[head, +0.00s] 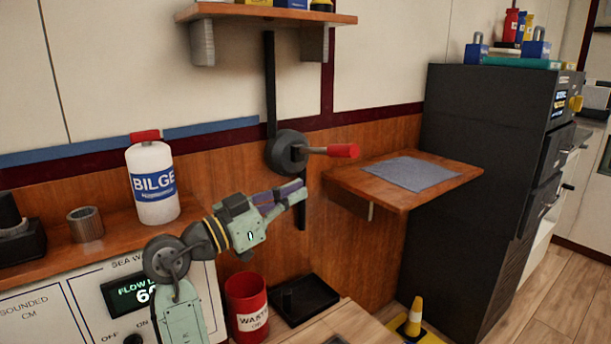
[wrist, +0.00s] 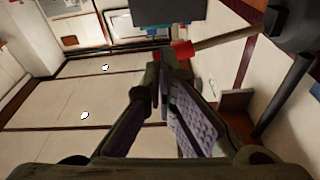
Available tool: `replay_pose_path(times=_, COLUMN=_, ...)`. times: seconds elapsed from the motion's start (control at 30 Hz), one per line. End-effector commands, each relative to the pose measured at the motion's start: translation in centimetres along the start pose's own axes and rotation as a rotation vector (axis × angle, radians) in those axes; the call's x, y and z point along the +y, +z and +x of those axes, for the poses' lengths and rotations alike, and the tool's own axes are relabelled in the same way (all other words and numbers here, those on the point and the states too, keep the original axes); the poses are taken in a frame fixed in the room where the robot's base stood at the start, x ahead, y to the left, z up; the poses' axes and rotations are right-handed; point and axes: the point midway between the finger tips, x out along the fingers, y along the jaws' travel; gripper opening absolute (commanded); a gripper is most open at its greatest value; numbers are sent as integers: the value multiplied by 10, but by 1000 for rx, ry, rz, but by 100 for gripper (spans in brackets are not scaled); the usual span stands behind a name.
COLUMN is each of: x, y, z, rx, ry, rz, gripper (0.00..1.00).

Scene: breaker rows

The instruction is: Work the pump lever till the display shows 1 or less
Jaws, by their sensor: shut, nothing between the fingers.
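The pump lever (head: 318,150) is a short metal bar with a red grip (head: 343,151), sticking out to the right from a dark round hub (head: 287,152) on the wood-panelled wall. My gripper (head: 302,190) is shut and empty, below and left of the red grip and apart from it in the head view. In the wrist view the red grip (wrist: 182,50) shows just beyond my fingertips (wrist: 166,66); I cannot tell the gap. The display (head: 138,292) on the white panel is lit green, reading "FLOW" and a 6; my arm hides its right part.
A small wooden shelf (head: 345,187) with a grey mat juts out right of the lever. A white BILGE bottle (head: 152,208) stands on the ledge at left. A red waste bin (head: 247,300) and black tray (head: 322,297) sit below. A dark cabinet (head: 470,150) stands at right.

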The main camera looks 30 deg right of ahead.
Motion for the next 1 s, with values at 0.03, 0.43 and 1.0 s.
replay_pose_path(times=0.03, x=-1, y=-13, z=6, rx=25, ry=-5, rz=-26, gripper=0)
replay_pose_path(times=0.43, x=-16, y=-68, z=28, rx=313, ry=-102, rz=-302, gripper=0)
replay_pose_path(times=1.0, x=-20, y=-72, z=32, rx=352, ry=-118, rz=-338, gripper=0)
